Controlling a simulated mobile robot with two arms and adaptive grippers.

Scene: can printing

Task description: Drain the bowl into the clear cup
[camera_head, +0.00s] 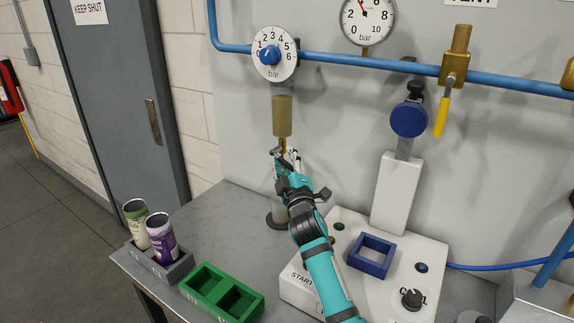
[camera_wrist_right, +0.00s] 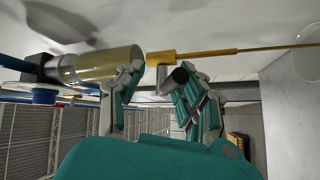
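The bowl (camera_head: 282,115), a cylinder with amber-brown liquid, hangs under the pressure dial; it also shows in the wrist view (camera_wrist_right: 108,66). A brass drain fitting (camera_wrist_right: 165,58) with a small dark knob (camera_wrist_right: 181,76) sits at its lower end. My right gripper (camera_head: 287,156) is just below the bowl; in the wrist view its fingers (camera_wrist_right: 160,90) are apart around the drain knob. A thin amber streak (camera_wrist_right: 260,49), looking like liquid, runs from the drain. The clear cup (camera_head: 277,212) appears below, partly hidden by my right arm. My left gripper is not in view.
A white control box with a blue square holder (camera_head: 371,256) stands right of my arm. A green two-slot tray (camera_head: 222,292) and a grey rack (camera_head: 160,264) with two cans are at the front left. A blue pipe (camera_head: 340,59) crosses the wall above.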

